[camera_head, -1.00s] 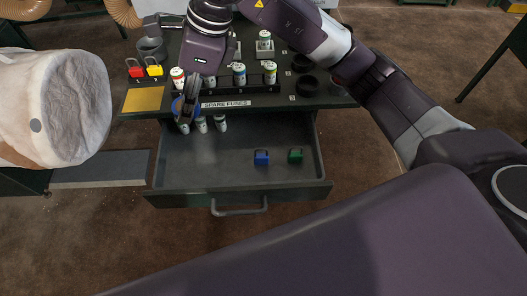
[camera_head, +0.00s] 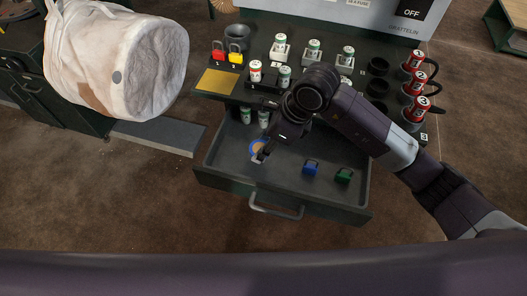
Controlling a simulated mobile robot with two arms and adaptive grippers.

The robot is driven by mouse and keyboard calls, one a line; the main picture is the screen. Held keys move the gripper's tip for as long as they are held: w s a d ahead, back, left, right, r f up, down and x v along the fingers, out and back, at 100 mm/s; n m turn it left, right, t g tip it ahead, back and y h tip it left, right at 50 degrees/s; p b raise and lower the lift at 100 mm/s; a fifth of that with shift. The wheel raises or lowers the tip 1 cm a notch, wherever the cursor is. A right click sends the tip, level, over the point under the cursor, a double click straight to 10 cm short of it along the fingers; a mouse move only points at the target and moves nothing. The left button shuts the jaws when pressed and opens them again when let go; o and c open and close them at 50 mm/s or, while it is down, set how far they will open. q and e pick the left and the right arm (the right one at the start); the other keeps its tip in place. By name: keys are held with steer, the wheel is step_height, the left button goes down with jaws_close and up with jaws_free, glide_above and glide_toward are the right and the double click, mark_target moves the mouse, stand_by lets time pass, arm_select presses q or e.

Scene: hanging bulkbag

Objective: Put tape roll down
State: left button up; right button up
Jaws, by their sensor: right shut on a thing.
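The tape roll (camera_head: 257,147) is a small ring, blue on the outside and tan inside. It shows in the head view over the left part of the open drawer (camera_head: 283,192). My right gripper (camera_head: 263,151) reaches down from the right and is shut on the roll. The gripper body hides part of the roll, and I cannot tell whether the roll touches the drawer floor. My left gripper is not in view.
The drawer also holds a blue padlock (camera_head: 311,167), a green padlock (camera_head: 344,176) and several fuses at its back left. A fuse bench (camera_head: 215,81) stands behind. A white bag (camera_head: 125,65) is at upper left. The drawer's middle front is clear.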

step_height(320, 180, down, 4)
steer(key=shift+s+r, duration=0.1)
steer(key=shift+r, duration=0.05)
steer(key=shift+f, duration=0.4)
steer(key=o, duration=1.1)
steer(key=shift+r, duration=0.1)
steer(key=shift+c, duration=0.2)
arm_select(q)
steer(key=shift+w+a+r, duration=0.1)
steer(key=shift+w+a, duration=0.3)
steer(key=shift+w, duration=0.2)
